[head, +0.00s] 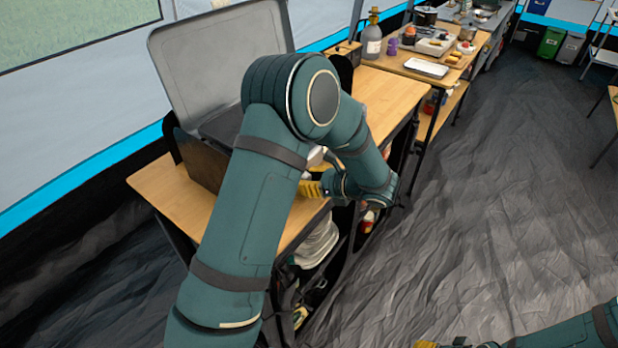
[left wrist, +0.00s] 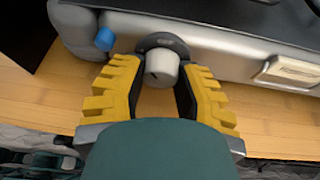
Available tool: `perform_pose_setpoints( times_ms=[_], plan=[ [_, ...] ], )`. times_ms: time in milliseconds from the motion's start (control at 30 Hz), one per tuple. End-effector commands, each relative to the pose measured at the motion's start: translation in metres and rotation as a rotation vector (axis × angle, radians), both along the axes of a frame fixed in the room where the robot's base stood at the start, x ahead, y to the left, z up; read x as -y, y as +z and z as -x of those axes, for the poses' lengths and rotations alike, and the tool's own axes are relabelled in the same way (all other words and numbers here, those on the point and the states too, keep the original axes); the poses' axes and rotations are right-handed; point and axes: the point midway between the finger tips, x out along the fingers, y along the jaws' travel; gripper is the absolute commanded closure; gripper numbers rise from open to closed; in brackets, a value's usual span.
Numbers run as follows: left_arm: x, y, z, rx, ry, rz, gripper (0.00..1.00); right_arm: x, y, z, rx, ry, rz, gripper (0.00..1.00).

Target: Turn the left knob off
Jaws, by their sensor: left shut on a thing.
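The camp stove (head: 226,126) stands on a wooden table with its grey lid (head: 215,55) raised. My left arm hides much of its front in the head view. The left wrist view shows a light grey knob (left wrist: 161,66) on a dark round base on the stove's front panel (left wrist: 225,57). My left gripper (left wrist: 162,80) has its yellow fingers on both sides of this knob and is shut on it. The gripper also shows in the head view (head: 312,187), partly hidden. My right gripper (head: 428,344) barely shows at the bottom edge; its fingers are cut off.
A blue fitting (left wrist: 105,39) is left of the knob, and a pale latch (left wrist: 289,72) is right of it. The wooden tabletop (head: 386,92) is clear beyond the stove. A second table holds a bottle (head: 372,40) and a white tray (head: 426,68). Floor is open at right.

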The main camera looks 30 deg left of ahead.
Motion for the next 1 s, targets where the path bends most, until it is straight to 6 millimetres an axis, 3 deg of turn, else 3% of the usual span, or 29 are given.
perform_pose_setpoints(
  times_ms=[500, 1000],
  plan=[
    [0.0, 0.003, 0.001, -0.353, 0.002, -0.026, 1.0, -0.002, 0.065, 0.011, -0.027, 0.006, -0.006, 0.53],
    [-0.001, -0.001, 0.001, -0.56, 0.004, -0.042, 1.0, 0.0, 0.085, 0.003, -0.008, -0.009, -0.001, 0.53]
  ],
)
